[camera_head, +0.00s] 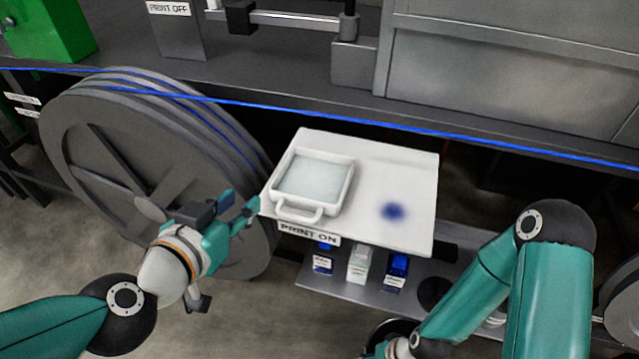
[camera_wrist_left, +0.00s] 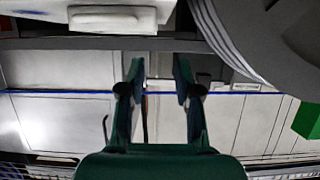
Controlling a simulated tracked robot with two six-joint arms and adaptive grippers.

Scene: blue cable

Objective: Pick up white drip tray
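The white drip tray (camera_head: 347,181) is a shallow square tray with a loop handle on its near side. It sits on a white board at the middle of the head view and holds a pale, clear-looking surface. Its handle side shows upside down at the top of the left wrist view (camera_wrist_left: 112,18). My left gripper (camera_head: 242,204) is to the left of the tray, apart from the handle. In the left wrist view its two fingers (camera_wrist_left: 157,80) are spread with nothing between them. My right arm bends down at the lower right; its fingers are not visible.
The white board (camera_head: 405,170) carries a blue ink stain and a "PRINT ON" label (camera_head: 309,233). A large grey cable reel (camera_head: 90,150) stands close behind my left gripper. A blue cable (camera_head: 440,133) runs behind the board. Small bottles (camera_head: 359,263) stand on a shelf below.

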